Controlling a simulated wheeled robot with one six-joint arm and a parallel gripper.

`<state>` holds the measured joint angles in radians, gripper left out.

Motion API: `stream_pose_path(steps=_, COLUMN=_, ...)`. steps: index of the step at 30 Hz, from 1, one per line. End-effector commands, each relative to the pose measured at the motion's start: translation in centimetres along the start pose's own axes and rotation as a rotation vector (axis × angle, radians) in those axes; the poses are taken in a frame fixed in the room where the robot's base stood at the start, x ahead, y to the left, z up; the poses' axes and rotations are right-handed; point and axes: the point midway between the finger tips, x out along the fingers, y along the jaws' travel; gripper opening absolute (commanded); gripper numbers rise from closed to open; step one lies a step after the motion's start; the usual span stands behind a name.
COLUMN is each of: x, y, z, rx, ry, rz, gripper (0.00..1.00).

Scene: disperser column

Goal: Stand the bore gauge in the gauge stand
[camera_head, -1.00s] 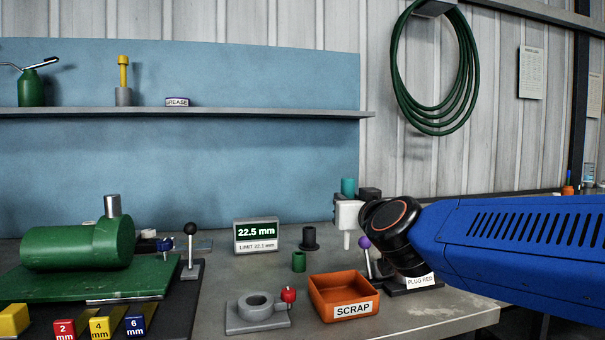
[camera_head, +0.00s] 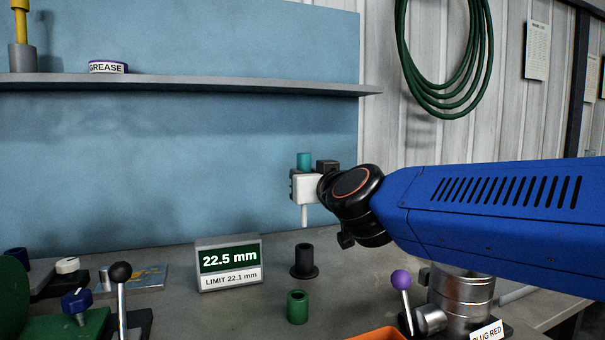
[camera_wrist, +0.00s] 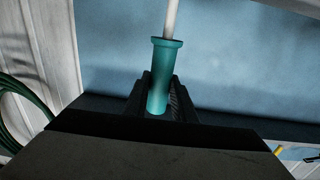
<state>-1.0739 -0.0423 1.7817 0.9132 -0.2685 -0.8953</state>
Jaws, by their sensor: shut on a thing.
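The bore gauge has a teal handle (camera_head: 304,161) and a thin pale rod (camera_head: 304,215) pointing down. My gripper (camera_head: 305,186) is shut on it, and the gauge hangs upright in the body camera view. In the wrist view the teal handle (camera_wrist: 160,75) sits between the dark fingers (camera_wrist: 160,98), with the rod (camera_wrist: 171,18) beyond it. A black flanged socket (camera_head: 303,262), which looks like the gauge stand, stands upright on the bench. The rod's tip appears just above the socket's mouth, with a small gap in the picture. Depth alignment is hard to tell.
A green sleeve (camera_head: 297,307) stands just in front of the socket. A display reading 22.5 mm (camera_head: 229,264) is to the left. A purple-knobbed lever (camera_head: 402,290) and metal cylinder (camera_head: 461,300) are to the right. An orange bin (camera_head: 380,335) shows at the bottom edge.

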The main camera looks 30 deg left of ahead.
Motion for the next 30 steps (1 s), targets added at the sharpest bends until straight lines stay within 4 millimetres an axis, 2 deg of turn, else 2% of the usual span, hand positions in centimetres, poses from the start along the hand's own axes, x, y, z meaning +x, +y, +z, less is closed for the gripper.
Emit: stream_pose_path(steps=30, x=0.1, y=0.0, z=7.9, rx=0.000, ry=0.000, rz=0.001, gripper=0.01)
